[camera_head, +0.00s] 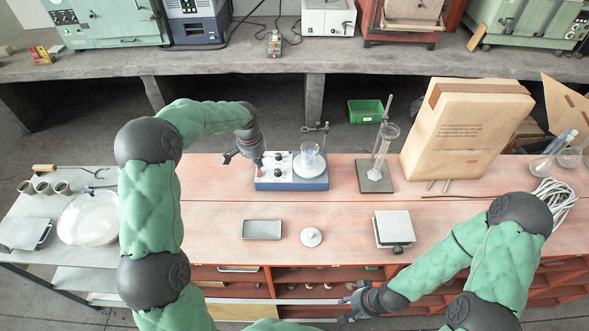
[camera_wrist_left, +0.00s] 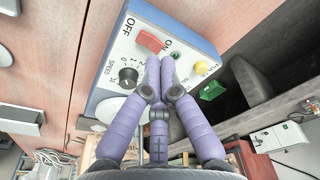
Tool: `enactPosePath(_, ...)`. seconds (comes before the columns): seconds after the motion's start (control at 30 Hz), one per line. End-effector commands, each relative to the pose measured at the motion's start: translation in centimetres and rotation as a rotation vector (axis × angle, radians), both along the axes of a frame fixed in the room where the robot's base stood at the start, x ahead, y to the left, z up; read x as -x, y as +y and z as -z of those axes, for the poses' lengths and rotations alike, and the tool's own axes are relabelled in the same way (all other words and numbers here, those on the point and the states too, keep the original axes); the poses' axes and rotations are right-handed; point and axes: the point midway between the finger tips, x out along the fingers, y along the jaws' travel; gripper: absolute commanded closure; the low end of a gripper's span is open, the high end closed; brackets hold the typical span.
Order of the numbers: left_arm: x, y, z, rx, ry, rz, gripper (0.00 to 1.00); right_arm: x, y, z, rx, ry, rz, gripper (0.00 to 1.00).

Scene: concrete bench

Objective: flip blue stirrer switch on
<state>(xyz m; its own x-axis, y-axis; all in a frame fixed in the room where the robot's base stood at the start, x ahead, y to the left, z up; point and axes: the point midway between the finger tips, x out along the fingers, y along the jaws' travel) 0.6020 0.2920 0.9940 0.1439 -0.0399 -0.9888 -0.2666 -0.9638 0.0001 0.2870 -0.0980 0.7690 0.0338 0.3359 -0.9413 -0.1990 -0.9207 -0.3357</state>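The blue stirrer (camera_head: 291,184) stands on the reddish bench with a white control panel and a glass beaker (camera_head: 309,158) on its round plate. I cannot tell which way the rocker is tilted. My left gripper (camera_wrist_left: 160,66) has its fingertips together close to the switch on the ON side; contact is unclear. It also shows in the head view (camera_head: 258,166). My right gripper (camera_head: 346,307) is empty and appears open at the bench's front edge.
A grey tray (camera_head: 262,229), a small white round item (camera_head: 311,237) and a square plate device (camera_head: 394,228) lie in front.

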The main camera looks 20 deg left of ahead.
Motion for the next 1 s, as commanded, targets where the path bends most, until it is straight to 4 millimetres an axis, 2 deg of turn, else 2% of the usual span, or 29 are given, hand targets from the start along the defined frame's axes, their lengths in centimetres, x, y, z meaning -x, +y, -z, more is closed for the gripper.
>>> enactPosePath(1.0,0.0,0.0,1.3,0.0,0.0,0.0,1.0,0.0,0.0,0.8,0.0,0.0,0.0,0.6)
